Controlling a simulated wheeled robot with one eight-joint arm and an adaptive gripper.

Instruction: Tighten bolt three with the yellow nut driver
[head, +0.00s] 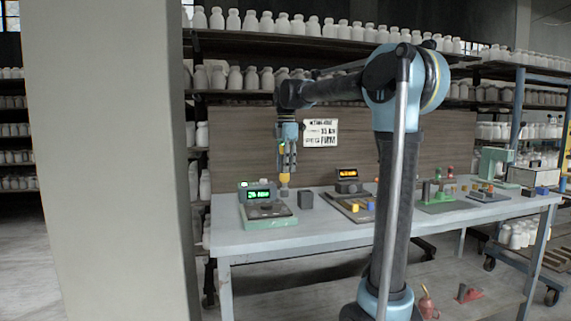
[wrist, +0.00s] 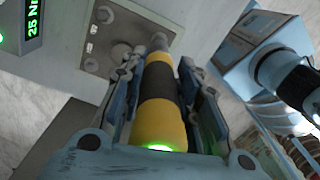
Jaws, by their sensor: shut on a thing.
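My gripper (head: 287,160) is shut on the yellow nut driver (head: 285,178), which points down over the green-based station (head: 268,223) at the table's left end. In the wrist view the nut driver (wrist: 160,120) is yellow with a black band, lies between my fingers (wrist: 160,85), and glows green at its near end. A bolt (wrist: 104,15) shows at the plate's upper left. I cannot tell which bolt is number three, nor whether the tip touches one.
The station's green-lit display (head: 259,195) shows "25 N" in the wrist view. A dark grey block (head: 306,200) stands right of the station.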

